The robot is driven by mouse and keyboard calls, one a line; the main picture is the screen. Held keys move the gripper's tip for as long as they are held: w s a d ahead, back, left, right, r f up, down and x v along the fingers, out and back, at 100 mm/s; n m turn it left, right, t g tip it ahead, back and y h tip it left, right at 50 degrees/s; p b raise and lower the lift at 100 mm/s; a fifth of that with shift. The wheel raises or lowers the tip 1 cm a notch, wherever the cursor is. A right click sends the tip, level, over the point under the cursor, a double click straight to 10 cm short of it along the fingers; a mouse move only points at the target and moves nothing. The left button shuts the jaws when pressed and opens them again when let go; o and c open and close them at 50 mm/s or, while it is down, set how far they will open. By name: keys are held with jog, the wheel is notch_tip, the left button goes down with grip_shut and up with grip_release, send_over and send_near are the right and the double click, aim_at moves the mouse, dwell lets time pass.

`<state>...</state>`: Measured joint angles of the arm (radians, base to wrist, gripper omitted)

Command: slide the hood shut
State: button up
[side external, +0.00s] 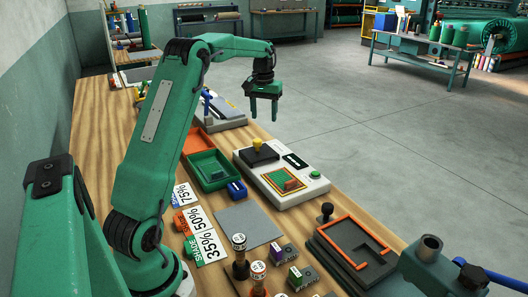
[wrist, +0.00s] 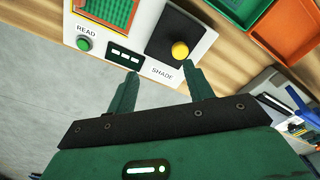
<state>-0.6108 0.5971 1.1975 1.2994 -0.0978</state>
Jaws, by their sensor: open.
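The white shade reader (side external: 276,194) lies on the wooden bench. Its black hood (side external: 249,157), with a yellow knob (side external: 258,144), sits at the reader's far end. My gripper (side external: 263,117) is open and empty, pointing down above the hood's far side, clear of the knob. In the wrist view the hood (wrist: 170,28) and knob (wrist: 180,50) show just beyond my open fingers (wrist: 163,74). The swatch (wrist: 106,10) is partly cut off there.
A green tray (side external: 212,182) and an orange tray (side external: 196,141) stand left of the reader. A blue-handled device (side external: 222,112) stands behind. Stamps, shade cards (side external: 200,238) and a dark orange-edged fixture (side external: 352,250) fill the near bench.

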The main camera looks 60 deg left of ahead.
send_over(257, 140)
notch_tip(257, 140, down, 4)
jog(key=shift+r+n, duration=0.2)
jog(key=shift+n, duration=0.2)
jog(key=shift+f, duration=0.15)
jog(key=shift+f, duration=3.8)
grip_shut()
jog(key=shift+d, duration=0.15)
